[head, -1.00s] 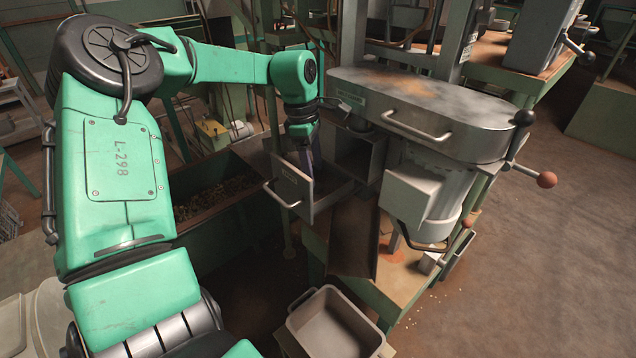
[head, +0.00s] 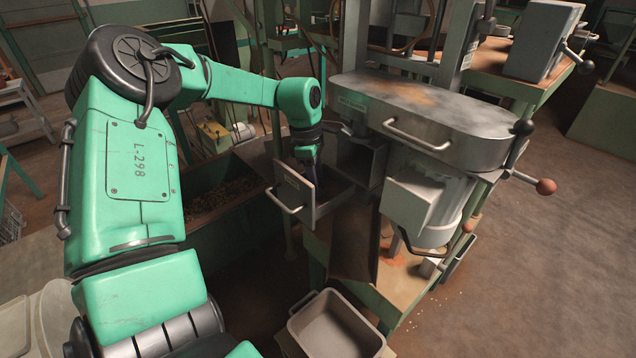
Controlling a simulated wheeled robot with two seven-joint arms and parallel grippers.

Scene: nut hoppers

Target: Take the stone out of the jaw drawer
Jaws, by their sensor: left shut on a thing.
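The jaw drawer (head: 293,193) is pulled open from the grey machine, with its front plate and bar handle facing left. My left gripper (head: 311,166) points down into the open drawer, behind the front plate. Its fingertips are mostly hidden by the plate. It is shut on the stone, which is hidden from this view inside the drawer. My right gripper is not in view.
The grey machine head (head: 425,112) with a handle and a red-knobbed lever (head: 546,187) is right of the drawer. A dark chute (head: 353,240) slopes below it. An empty grey tray (head: 337,328) stands at the front. A long hopper (head: 225,192) with nuts lies left.

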